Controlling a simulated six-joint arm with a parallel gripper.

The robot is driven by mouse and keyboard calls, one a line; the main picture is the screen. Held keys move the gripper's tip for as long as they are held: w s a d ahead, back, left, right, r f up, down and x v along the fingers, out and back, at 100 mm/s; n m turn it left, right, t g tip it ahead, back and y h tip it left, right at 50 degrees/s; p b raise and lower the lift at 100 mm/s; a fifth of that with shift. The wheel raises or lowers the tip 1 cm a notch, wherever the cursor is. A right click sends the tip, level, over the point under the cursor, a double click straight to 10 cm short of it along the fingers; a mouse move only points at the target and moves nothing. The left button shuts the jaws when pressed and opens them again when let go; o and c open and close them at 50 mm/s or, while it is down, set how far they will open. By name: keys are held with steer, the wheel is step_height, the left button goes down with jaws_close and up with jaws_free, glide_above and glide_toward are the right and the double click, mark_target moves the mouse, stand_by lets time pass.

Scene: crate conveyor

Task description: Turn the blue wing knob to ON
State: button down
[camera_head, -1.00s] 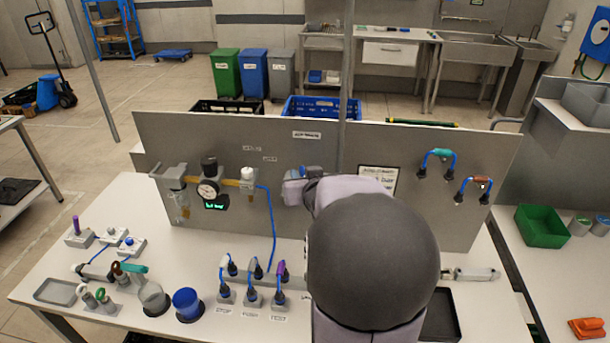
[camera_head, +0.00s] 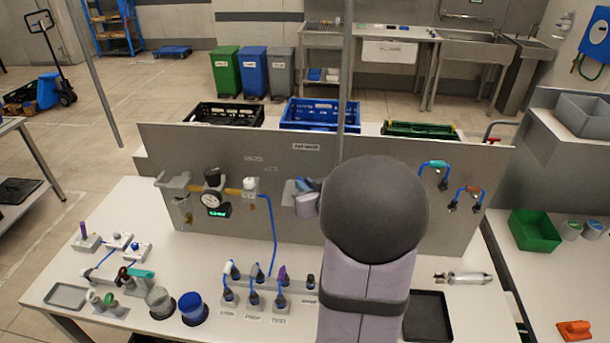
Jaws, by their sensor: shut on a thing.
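The blue wing knob (camera_head: 302,183) is on the upright grey panel (camera_head: 335,160), below a small white label. Only a bit of blue shows, and its ON and OFF marks cannot be read. My gripper (camera_head: 307,201) is at the knob and shut on it. The fingertips are small and partly hidden by my own wrist, so the knob's angle cannot be told. My arm's large dark joint and grey links cover the panel just right of the knob.
A gauge assembly (camera_head: 212,198) with a blue hose stands left on the panel. The white table (camera_head: 150,220) holds several plugs, cups and a black tray (camera_head: 428,318). Crates (camera_head: 320,115) stand behind the panel.

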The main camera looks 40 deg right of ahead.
steer(key=n+y+p, duration=0.1)
steer(key=p, duration=0.1)
steer(key=n+y+p, duration=0.1)
steer(key=y+p, duration=0.1)
steer(key=n+y+p, duration=0.1)
steer(key=p, duration=0.1)
steer(key=shift+d+r+n, duration=0.25)
steer(key=shift+d+n, duration=0.05)
steer(key=shift+d, duration=0.1)
steer(key=shift+d+f+n+y+p, duration=0.15)
steer(key=shift+n+y+p, duration=0.35)
steer(key=shift+n+y, duration=1.2)
steer(key=shift+y, duration=0.3)
steer(key=c, duration=1.8)
jaws_free()
steer(key=shift+m+h, duration=0.4)
